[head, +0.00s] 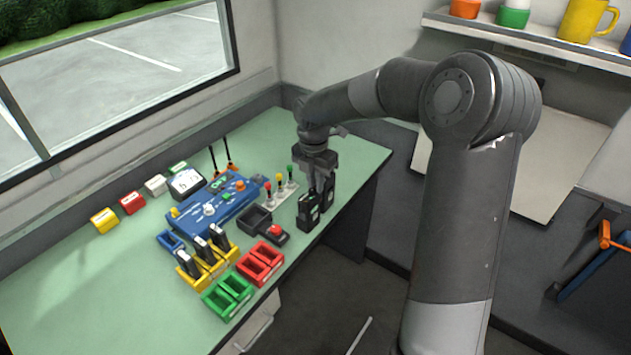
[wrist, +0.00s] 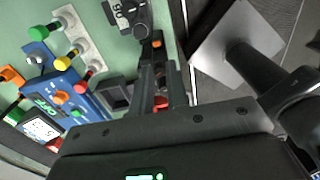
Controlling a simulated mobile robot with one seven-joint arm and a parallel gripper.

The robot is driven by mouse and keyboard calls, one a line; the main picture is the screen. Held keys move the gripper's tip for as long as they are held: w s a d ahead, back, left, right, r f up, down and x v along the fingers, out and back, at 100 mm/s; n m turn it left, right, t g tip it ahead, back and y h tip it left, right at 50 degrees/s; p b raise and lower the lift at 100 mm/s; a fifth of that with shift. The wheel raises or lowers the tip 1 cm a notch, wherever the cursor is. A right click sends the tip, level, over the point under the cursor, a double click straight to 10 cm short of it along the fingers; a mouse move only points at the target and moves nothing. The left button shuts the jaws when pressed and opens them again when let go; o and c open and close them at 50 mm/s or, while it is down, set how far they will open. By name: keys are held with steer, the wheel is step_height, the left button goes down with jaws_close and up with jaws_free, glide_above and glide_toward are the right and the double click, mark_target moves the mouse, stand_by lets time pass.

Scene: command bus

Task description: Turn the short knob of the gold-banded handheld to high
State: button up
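Two black handhelds stand by the desk's right edge in the head view. The nearer one (head: 308,212) has a small green mark; the other (head: 327,197) is partly behind it and my fingers. My gripper (head: 320,190) points down over this pair. In the wrist view my gripper (wrist: 159,68) shows two fingers with a narrow gap and nothing clearly between them. A black handheld (wrist: 127,14) with a pale label lies beyond the fingertips, with a dark knob (wrist: 140,29) and an orange-topped part (wrist: 157,44) near it. I cannot make out a gold band or the knob's setting.
A white switch strip (head: 280,194) with colored knobs and a blue console (head: 215,208) stand left of the gripper. A yellow rack (head: 188,276) holds several black handhelds. Red trays (head: 262,262) and green trays (head: 228,296) sit in front.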

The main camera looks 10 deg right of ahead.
jaws_close()
steer(key=m, duration=0.4)
steer(key=shift+m, duration=0.3)
steer(key=shift+o, duration=2.4)
jaws_free()
step_height(320, 180, up, 11)
steer(key=shift+w+f, duration=0.15)
steer(key=shift+w, duration=0.05)
